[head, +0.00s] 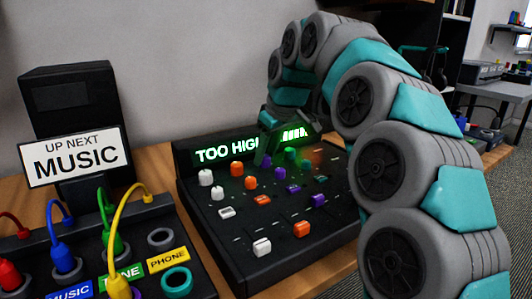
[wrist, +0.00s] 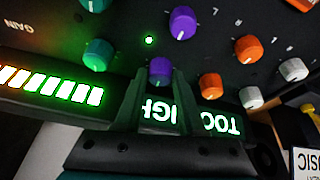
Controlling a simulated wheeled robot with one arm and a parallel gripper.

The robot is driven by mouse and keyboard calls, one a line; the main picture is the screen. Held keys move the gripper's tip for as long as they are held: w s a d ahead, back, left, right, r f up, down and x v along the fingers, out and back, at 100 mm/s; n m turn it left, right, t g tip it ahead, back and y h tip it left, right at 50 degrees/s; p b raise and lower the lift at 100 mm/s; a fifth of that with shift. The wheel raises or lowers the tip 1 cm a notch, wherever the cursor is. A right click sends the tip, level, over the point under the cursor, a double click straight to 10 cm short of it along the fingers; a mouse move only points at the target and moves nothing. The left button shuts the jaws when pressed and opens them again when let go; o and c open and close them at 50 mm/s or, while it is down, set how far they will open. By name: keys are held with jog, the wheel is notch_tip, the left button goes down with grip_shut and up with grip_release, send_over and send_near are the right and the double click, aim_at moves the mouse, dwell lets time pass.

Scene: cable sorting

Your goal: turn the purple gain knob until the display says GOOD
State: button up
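The display (head: 222,152) at the back of the black mixer reads TOO HIGH in green letters. It shows upside down in the wrist view (wrist: 218,121), partly covered by my fingers. A purple knob (wrist: 160,71) with a pale pointer line sits between my fingertips. My gripper (wrist: 160,78) is open, one finger on each side of this knob; I cannot tell whether they touch it. In the head view my gripper (head: 266,155) reaches down by the display and hides this knob. A second purple knob (wrist: 182,22) sits farther from the display.
A lit level bar (wrist: 55,86) runs beside the display text. Left of the mixer stand a cable panel (head: 203,284) with coloured plugs and a MUSIC sign (head: 75,157).

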grip_shut()
jog(key=shift+r, duration=0.1)
jog(key=shift+r+n+g+y+p, duration=0.1)
jog(key=shift+n+g+y+p, duration=0.2)
jog(key=shift+n+p, duration=0.75)
jog(key=n+p, duration=0.1)
jog(key=n, duration=0.1)
jog(key=shift+w+n+g+y, duration=0.1)
jog(key=shift+n+g+y, duration=0.2)
jog(key=shift+n+g, duration=0.1)
jog(key=shift+o, duration=2.4)
grip_release()
jog(key=shift+f, duration=0.2)
jog(key=shift+d+r, duration=0.1)
